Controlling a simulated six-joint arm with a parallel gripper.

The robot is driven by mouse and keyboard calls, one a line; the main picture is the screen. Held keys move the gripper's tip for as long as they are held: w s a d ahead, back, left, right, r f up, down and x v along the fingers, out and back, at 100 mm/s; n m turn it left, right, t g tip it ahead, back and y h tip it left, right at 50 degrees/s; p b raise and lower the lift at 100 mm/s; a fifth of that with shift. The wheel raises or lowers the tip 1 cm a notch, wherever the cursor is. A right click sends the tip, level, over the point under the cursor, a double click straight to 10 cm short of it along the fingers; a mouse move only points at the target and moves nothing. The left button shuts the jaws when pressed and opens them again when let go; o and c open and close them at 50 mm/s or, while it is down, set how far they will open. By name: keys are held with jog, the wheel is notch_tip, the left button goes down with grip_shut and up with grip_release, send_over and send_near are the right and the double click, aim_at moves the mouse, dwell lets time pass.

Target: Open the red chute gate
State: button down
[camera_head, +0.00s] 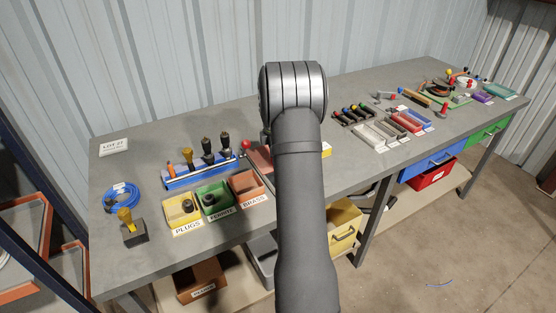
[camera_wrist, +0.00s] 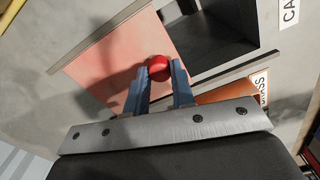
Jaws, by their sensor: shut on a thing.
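The red chute gate (camera_wrist: 105,65) shows in the wrist view as a flat pale red panel. A dark opening (camera_wrist: 222,38) lies to its right. A round red knob (camera_wrist: 159,68) sits between the fingertips of my gripper (camera_wrist: 160,75), which is shut on it. In the head view, part of a reddish panel (camera_head: 261,158) shows left of my arm, with a red ball (camera_head: 246,145) beside it. My arm hides my gripper and the rest of the chute there.
Yellow, green and orange-brown bins (camera_head: 246,184) stand left of my arm. A blue rack (camera_head: 185,178) with several upright tools is behind them. A blue cable coil (camera_head: 121,196) lies far left. Trays (camera_head: 405,121) and small parts cover the right side.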

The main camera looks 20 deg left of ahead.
jog(key=c, duration=1.2)
grip_release()
jog(key=shift+r, duration=0.1)
notch_tip(320, 180, up, 17)
jog(key=shift+r, duration=0.15)
notch_tip(320, 180, down, 18)
jog(key=shift+r, duration=0.25)
jog(key=shift+s+d, duration=0.15)
